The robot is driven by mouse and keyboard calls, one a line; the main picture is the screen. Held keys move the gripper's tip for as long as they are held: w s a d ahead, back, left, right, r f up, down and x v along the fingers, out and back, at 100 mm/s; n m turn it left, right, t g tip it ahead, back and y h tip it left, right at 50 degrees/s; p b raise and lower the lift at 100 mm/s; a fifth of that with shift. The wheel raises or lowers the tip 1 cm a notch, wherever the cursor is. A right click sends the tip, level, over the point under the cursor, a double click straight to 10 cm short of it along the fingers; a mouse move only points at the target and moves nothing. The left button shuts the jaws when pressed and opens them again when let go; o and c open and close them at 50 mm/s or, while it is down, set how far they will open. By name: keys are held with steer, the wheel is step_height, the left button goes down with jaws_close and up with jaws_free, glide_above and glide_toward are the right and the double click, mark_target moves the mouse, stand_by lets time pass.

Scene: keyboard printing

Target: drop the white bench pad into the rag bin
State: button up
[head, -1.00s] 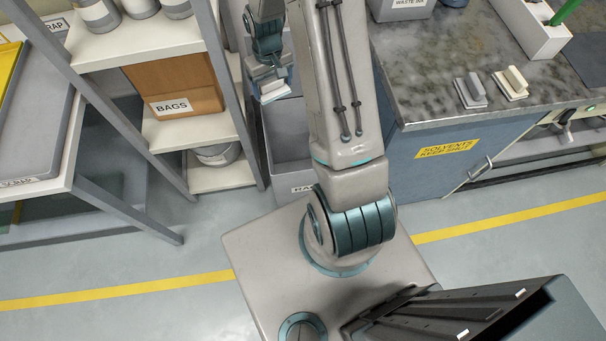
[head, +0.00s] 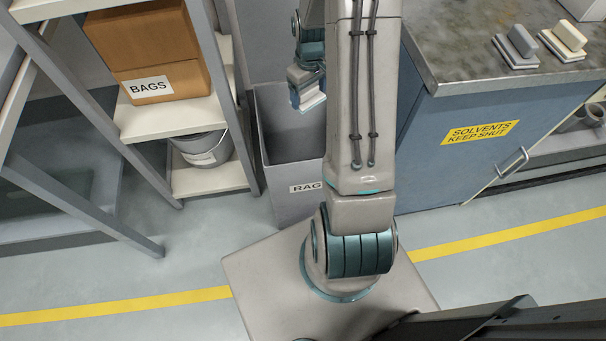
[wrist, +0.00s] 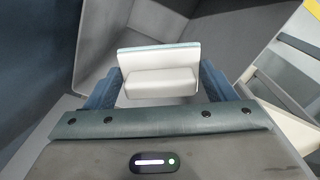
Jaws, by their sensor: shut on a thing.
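The white bench pad (head: 312,102) is a small block with a raised grip. It also shows in the wrist view (wrist: 158,82), between my two fingers. My gripper (head: 305,84) is shut on it and holds it out above the rag bin. The rag bin (head: 293,208) is a tall grey open box on the floor, its label partly hidden by my arm. The pad appears over the bin's opening; its exact height above the rim is hard to tell. In the wrist view my gripper (wrist: 158,92) has grey walls beyond it.
A shelf unit with a BAGS box (head: 150,62) and a grey bucket (head: 203,148) stands left of the bin. A blue solvents cabinet (head: 445,150) stands right. On its worktop lie a grey pad (head: 518,47) and a cream pad (head: 566,41).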

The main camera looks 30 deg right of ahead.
steer(key=shift+f+b, duration=2.25)
steer(key=shift+f, duration=0.85)
steer(key=o, duration=1)
steer(key=shift+o, duration=0.2)
steer(key=shift+r, duration=0.15)
step_height(320, 180, up, 14)
steer(key=p, duration=0.3)
steer(key=shift+f, duration=0.2)
